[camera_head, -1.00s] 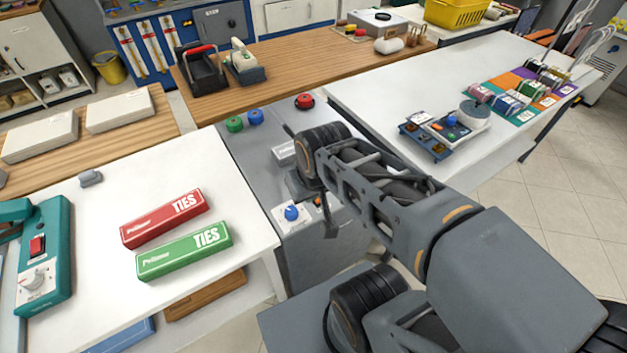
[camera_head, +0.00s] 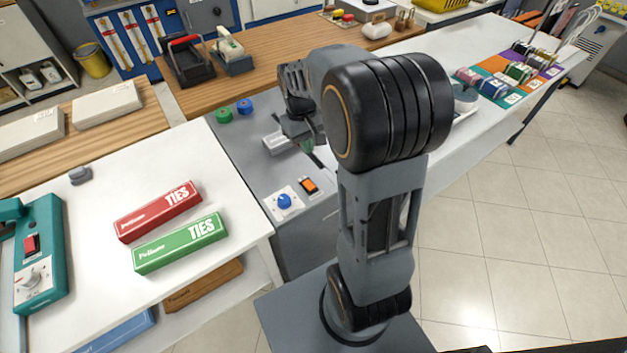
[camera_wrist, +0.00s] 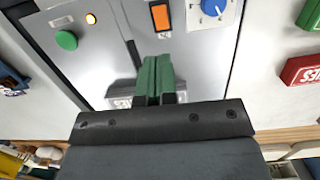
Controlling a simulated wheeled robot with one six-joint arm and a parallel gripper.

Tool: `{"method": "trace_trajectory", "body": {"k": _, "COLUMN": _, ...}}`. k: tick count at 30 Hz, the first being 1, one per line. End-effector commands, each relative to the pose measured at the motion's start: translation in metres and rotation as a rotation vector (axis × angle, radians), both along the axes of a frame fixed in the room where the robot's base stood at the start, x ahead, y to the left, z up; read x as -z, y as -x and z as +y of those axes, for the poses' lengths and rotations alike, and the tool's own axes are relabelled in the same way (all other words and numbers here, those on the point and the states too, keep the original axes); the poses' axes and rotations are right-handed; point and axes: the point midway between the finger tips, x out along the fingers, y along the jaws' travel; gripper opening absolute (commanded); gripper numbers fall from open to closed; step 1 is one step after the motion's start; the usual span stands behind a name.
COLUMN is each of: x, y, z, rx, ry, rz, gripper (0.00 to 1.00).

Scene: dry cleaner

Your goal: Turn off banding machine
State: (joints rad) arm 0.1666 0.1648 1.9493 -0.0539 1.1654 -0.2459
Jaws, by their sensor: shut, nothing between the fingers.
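The banding machine (camera_head: 245,150) is the grey metal-topped unit between two white tables. Its orange rocker switch (camera_head: 308,185) sits beside a blue knob (camera_head: 284,201) near the front edge. In the wrist view the orange switch (camera_wrist: 160,16) and blue knob (camera_wrist: 213,8) are at the top, with a green button (camera_wrist: 66,40) and a bright amber lamp (camera_wrist: 90,18) to the left. My gripper (camera_wrist: 153,62) is shut and empty, its green fingers pointing toward the panel by a dark slot (camera_wrist: 134,55). The fingertips appear apart from the switch. The switch's tilt is unclear.
Red (camera_head: 158,211) and green (camera_head: 180,243) TIES boxes lie on the left white table, near a teal device (camera_head: 38,255). A pale block (camera_head: 282,142) is on the machine top. Tiled floor is open at right.

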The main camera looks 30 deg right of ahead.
Motion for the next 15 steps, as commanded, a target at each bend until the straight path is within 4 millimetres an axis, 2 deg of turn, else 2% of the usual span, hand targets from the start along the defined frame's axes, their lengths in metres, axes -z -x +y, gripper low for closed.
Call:
{"method": "trace_trajectory", "body": {"k": 4, "x": 0.0093, "y": -0.0085, "z": -0.0081, "rx": -0.008, "ry": -0.005, "rz": 0.041, "gripper": 0.00}}
{"method": "trace_trajectory", "body": {"k": 15, "x": 0.0109, "y": -0.0098, "z": -0.0094, "rx": -0.009, "ry": -0.006, "rz": 0.047, "gripper": 0.00}}
